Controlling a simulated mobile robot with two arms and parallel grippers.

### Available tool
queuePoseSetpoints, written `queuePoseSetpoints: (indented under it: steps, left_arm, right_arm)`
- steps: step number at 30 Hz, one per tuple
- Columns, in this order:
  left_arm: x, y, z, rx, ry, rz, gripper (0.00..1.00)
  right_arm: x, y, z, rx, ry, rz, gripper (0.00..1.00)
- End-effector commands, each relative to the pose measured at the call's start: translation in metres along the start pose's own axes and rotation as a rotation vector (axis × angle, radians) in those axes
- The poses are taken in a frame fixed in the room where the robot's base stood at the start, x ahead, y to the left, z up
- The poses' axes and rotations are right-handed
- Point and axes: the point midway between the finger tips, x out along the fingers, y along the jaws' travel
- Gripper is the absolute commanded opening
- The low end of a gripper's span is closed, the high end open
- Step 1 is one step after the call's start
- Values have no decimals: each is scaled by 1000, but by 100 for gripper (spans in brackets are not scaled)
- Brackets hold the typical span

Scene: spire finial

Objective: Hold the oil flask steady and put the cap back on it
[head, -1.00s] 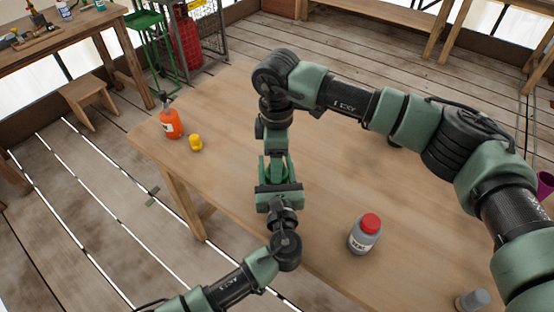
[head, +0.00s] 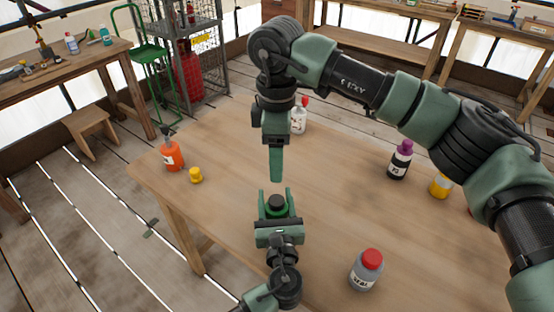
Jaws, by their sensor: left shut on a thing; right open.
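The oil flask appears to be the green body (head: 277,213) held at the left side of the table, with a dark round cap (head: 277,202) on top of it. The cap looks seated, but I cannot tell how tightly. My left gripper (head: 277,197) is shut around the flask from the near side, and its fingers hide much of the body. My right gripper (head: 276,178) points down just beyond and above the cap, apart from it. It is open and seen edge-on, with nothing visible in it.
On the table (head: 330,215) stand an orange bottle (head: 172,157), a small yellow item (head: 196,175), a white red-topped bottle (head: 299,118), a purple-capped bottle (head: 400,160), a yellow container (head: 440,187) and a grey red-capped jar (head: 366,270). The table's middle is clear.

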Motion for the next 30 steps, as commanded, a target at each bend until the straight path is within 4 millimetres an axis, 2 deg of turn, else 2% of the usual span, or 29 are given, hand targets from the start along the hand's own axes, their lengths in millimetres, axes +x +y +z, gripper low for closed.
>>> queuePoseSetpoints:
  steps: [1,2,4,5,16,27,30]
  left_arm:
    - [0,0,0,0,0,0,0]
    - [0,0,0,0,0,0,54]
    - [0,0,0,0,0,0,74]
    - [0,0,0,0,0,0,77]
    - [-4,0,-1,0,1,-1,77]
    - [-62,0,-2,-1,2,-1,77]
    - [-72,0,-1,0,1,0,77]
  right_arm:
    - [0,0,0,0,0,0,59]
    - [0,0,0,0,0,0,59]
    - [0,0,0,0,0,0,59]
    - [0,0,0,0,0,0,59]
    - [1,0,0,0,0,0,59]
    - [7,0,0,0,0,0,59]
    - [8,0,0,0,0,0,59]
